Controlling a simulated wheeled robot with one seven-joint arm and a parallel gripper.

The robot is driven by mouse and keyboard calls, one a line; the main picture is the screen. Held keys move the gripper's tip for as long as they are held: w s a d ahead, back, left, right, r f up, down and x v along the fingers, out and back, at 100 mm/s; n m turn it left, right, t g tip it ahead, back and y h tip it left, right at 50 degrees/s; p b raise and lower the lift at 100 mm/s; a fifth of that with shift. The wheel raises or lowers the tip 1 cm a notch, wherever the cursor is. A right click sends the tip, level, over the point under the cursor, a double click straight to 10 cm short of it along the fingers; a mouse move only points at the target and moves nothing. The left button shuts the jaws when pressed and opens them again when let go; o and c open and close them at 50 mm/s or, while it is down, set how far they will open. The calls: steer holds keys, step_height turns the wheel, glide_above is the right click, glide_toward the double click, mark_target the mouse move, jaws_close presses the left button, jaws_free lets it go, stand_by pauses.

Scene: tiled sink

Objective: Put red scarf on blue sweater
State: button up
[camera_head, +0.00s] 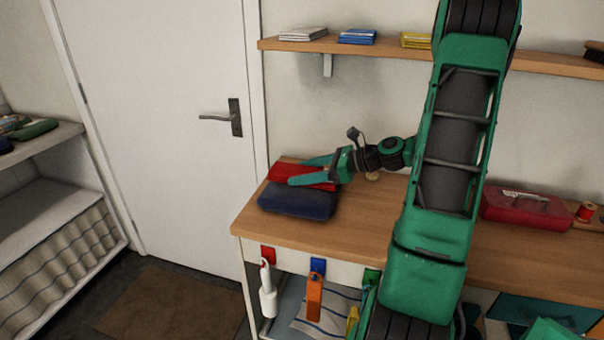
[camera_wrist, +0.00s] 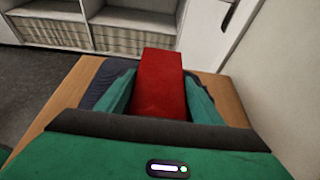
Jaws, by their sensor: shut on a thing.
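The dark blue sweater (camera_head: 296,205) lies folded at the left end of the wooden worktop. The red scarf (camera_head: 285,172) is a folded red bundle right over the sweater; I cannot tell whether it touches it. My gripper (camera_head: 308,171) is at the sweater, with one finger on each side of the scarf, shut on it. In the wrist view the scarf (camera_wrist: 160,82) stretches out between the green fingers of my gripper (camera_wrist: 160,95). The blue sweater (camera_wrist: 108,80) shows beneath and beside it. Part of the scarf is hidden by the near finger.
The worktop (camera_head: 365,215) is clear to the right of the sweater. A red box (camera_head: 525,208) and a red spool (camera_head: 586,211) stand farther right. A wall shelf (camera_head: 400,47) with folded items runs above. A white door (camera_head: 165,110) is at the left.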

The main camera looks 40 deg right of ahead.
steer(key=o, duration=1.1)
steer(key=shift+f, duration=0.1)
steer(key=v, duration=1.2)
